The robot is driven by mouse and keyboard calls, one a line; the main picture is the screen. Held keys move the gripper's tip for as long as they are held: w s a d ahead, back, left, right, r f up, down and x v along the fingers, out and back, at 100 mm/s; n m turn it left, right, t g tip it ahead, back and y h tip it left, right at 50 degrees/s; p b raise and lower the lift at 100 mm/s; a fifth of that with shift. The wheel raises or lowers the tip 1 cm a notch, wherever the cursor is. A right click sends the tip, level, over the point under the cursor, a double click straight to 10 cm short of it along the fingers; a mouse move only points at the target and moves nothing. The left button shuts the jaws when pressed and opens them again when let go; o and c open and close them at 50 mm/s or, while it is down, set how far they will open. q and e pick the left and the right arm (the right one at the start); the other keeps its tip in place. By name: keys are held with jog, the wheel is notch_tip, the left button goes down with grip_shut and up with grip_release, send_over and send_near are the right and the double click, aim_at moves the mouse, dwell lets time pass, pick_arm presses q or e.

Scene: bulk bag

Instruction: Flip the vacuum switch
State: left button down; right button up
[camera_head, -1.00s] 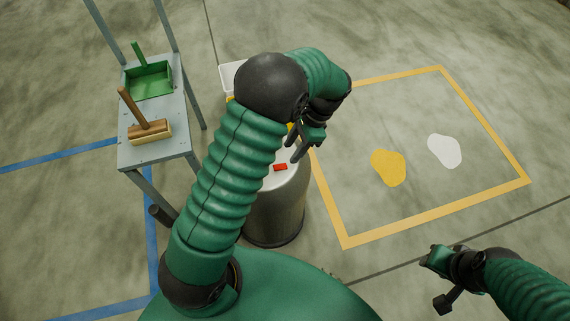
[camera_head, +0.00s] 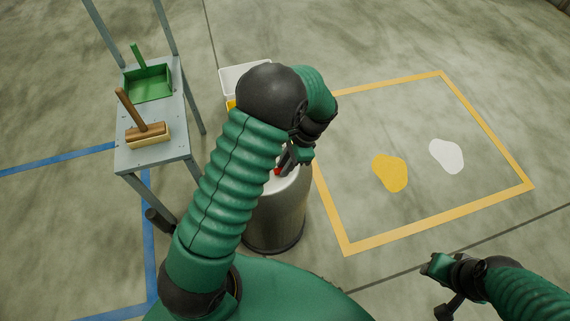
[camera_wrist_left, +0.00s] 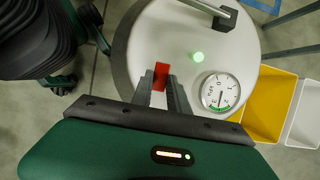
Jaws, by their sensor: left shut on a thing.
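The vacuum (camera_head: 275,222) is a metal drum with a pale lid, in front of my base. Its red switch (camera_wrist_left: 161,75) sits on the lid between my left fingertips in the left wrist view; only a bit of red (camera_head: 277,172) shows in the head view. My left gripper (camera_head: 287,164) reaches down over the lid and is shut on the switch; its fingers also show in the left wrist view (camera_wrist_left: 162,92). A green light (camera_wrist_left: 197,56) glows on the lid beside a round gauge (camera_wrist_left: 220,92). My right gripper (camera_head: 436,289) is open and empty at the lower right.
A grey stand (camera_head: 165,158) at left holds a green dustpan (camera_head: 150,84) and a wooden brush (camera_head: 146,133). White and yellow bins (camera_wrist_left: 268,98) stand behind the vacuum. Yellow (camera_head: 390,172) and white (camera_head: 446,155) spills lie inside a yellow floor outline.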

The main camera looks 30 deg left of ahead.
pick_arm(q)
jog(key=shift+r+p, duration=0.2)
jog(key=shift+p, duration=0.15)
jog(key=t+h+p, duration=0.1)
jog(key=p, duration=0.1)
jog(key=t+p, duration=0.1)
jog(key=p, duration=0.1)
jog(key=shift+s+a+r+h, duration=0.3)
jog(key=shift+s+h, duration=0.1)
jog(key=shift+a+f+t+h+p, duration=0.2)
jog(key=shift+t+h+p, duration=0.25)
jog(key=shift+t, duration=0.15)
jog(key=shift+d+f, duration=0.1)
jog(key=shift+f, duration=0.05)
jog(key=c, duration=1.3)
grip_release()
jog(key=r+p, duration=0.2)
jog(key=r, duration=0.6)
jog(key=r+p, duration=0.3)
jog(key=r, duration=0.5)
jog(key=shift+w+d+r, duration=0.15)
jog(key=shift+w+r, duration=0.05)
jog(key=shift+r, duration=0.15)
